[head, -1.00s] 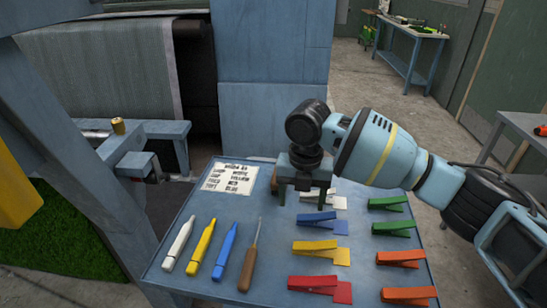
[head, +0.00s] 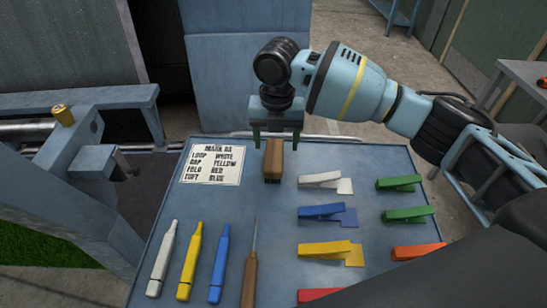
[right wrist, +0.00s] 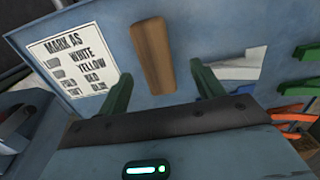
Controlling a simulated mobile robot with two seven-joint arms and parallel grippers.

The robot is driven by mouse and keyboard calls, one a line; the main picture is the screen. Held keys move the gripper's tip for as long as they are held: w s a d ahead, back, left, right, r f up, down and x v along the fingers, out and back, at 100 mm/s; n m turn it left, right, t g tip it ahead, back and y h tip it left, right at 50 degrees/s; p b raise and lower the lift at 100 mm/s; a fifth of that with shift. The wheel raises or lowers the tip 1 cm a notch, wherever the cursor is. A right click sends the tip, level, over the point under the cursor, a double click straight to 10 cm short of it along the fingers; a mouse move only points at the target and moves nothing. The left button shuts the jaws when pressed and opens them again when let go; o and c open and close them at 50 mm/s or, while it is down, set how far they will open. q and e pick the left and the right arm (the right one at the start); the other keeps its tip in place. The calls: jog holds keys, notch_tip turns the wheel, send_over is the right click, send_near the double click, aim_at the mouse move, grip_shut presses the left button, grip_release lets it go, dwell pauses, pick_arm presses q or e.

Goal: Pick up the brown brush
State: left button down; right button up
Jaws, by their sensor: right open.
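The brown brush (head: 273,160) is a small wooden block with a dark lower end, on the blue-grey table near its back edge. My right gripper (head: 276,143) is open and empty, just behind and above the brush in the head view. In the right wrist view the brush (right wrist: 153,56) lies ahead, between the lines of the two green fingers (right wrist: 166,88). No contact between fingers and brush shows. My left gripper is not in view.
A label sheet (head: 214,163) lies left of the brush. White, yellow and blue markers (head: 190,262) and a wooden-handled pick (head: 250,272) lie in front. Coloured clips, such as a white one (head: 322,180), sit to the right. A machine frame (head: 90,200) stands at left.

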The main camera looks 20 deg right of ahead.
aim_at(274, 155)
jog(key=shift+f, duration=0.75)
jog(key=f, duration=0.4)
jog(key=shift+s+a, duration=0.25)
jog(key=shift+a, duration=0.15)
jog(key=shift+f, duration=0.5)
jog(key=c, duration=1)
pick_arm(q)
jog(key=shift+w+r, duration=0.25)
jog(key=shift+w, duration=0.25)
pick_arm(e)
jog(key=shift+r, duration=0.1)
